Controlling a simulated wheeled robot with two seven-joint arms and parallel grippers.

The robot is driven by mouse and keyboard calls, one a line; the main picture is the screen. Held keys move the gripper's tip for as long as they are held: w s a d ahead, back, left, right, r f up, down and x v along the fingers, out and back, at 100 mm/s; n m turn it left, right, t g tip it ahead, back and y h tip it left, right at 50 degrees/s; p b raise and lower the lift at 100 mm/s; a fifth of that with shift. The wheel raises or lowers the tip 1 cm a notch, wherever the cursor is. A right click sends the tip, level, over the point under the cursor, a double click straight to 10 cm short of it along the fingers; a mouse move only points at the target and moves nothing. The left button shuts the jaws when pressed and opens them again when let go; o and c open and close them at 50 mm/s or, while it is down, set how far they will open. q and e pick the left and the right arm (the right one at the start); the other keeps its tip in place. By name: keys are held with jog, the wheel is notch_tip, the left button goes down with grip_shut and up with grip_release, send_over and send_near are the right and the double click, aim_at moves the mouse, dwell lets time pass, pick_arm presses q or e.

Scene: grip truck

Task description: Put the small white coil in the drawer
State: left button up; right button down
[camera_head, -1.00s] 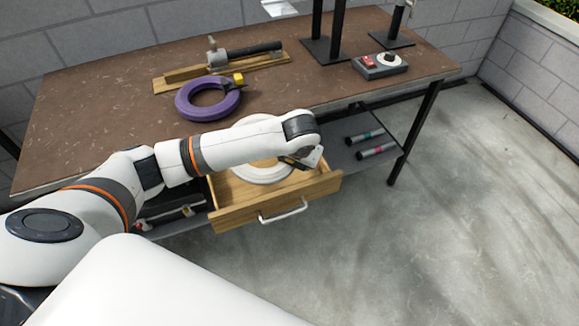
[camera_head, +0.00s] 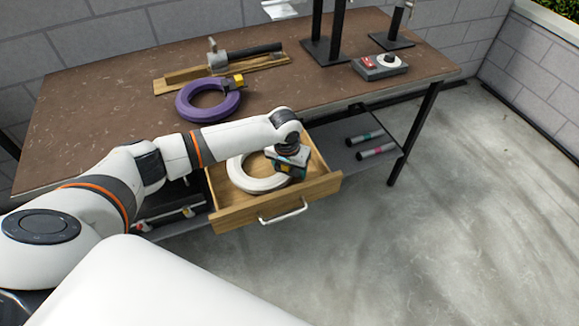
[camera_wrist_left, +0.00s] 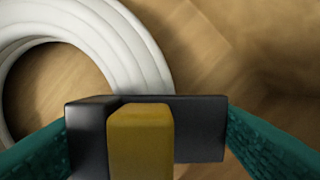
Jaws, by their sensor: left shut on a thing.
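The small white coil (camera_head: 240,180) is within the walls of the open wooden drawer (camera_head: 272,207). It appears low, near the drawer floor, but I cannot tell if it rests there. It also shows in the left wrist view (camera_wrist_left: 130,42) at upper left, with bare wood around it. My left gripper (camera_head: 289,165) is over the right side of the drawer. Its teal fingers (camera_wrist_left: 150,145) are shut on the coil's black and yellow clip, which fills the space between them. My right gripper is not in view.
The drawer's front handle (camera_head: 283,211) faces me. On the brown table top (camera_head: 310,90) are a purple coil (camera_head: 185,106), a wooden board with a tool (camera_head: 240,60) and a grey switch box (camera_head: 380,66). Two dark cylinders (camera_head: 370,144) lie on the lower shelf. The floor at right is clear.

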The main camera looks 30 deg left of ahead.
pick_arm(q)
jog(key=shift+w+f, duration=0.1)
jog(key=shift+f, duration=0.05)
jog(key=o, duration=1.5)
jog(key=shift+o, duration=0.2)
jog(key=r, duration=0.4)
jog(key=s+r, duration=0.1)
jog(key=r, duration=0.3)
jog(key=s+r+p, duration=0.1)
jog(key=r, duration=0.3)
